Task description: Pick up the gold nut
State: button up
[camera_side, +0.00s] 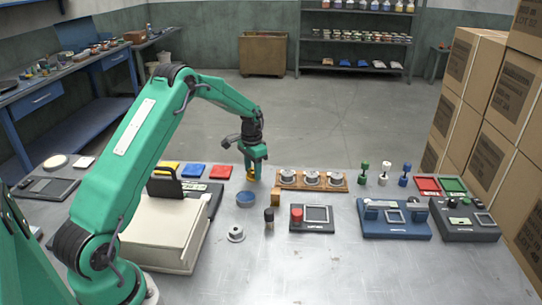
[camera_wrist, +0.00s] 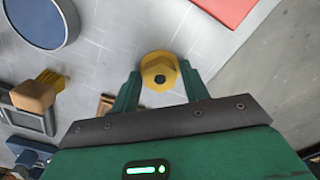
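The gold nut (camera_wrist: 158,66) is a yellow hexagonal piece with a dark centre hole in the wrist view. It lies between the tips of my gripper (camera_wrist: 160,74), with one green finger on each side. The fingers stand apart and do not look closed on the nut, though the gaps are narrow. In the side view my gripper (camera_side: 254,162) points down near the table. A small bit of the gold nut (camera_side: 251,174) shows at its tips; the rest is hidden by the fingers.
A wooden rack (camera_side: 335,187) with metal spools stands right of my gripper. A red tray (camera_side: 221,172) lies to the left.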

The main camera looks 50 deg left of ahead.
jog(key=shift+r, duration=0.15)
jog(key=shift+c, duration=0.2)
jog(key=shift+r, duration=0.5)
jog(key=r, duration=0.3)
jog(key=shift+d+r, duration=0.15)
jog(key=shift+d, duration=0.05)
jog(key=s+d+r, duration=0.1)
jog(key=d+r, duration=0.5)
jog(key=d, duration=0.5)
jog(key=shift+s+d+r, duration=0.15)
jog(key=shift+s+r, duration=0.1)
jog(key=shift+s, duration=0.05)
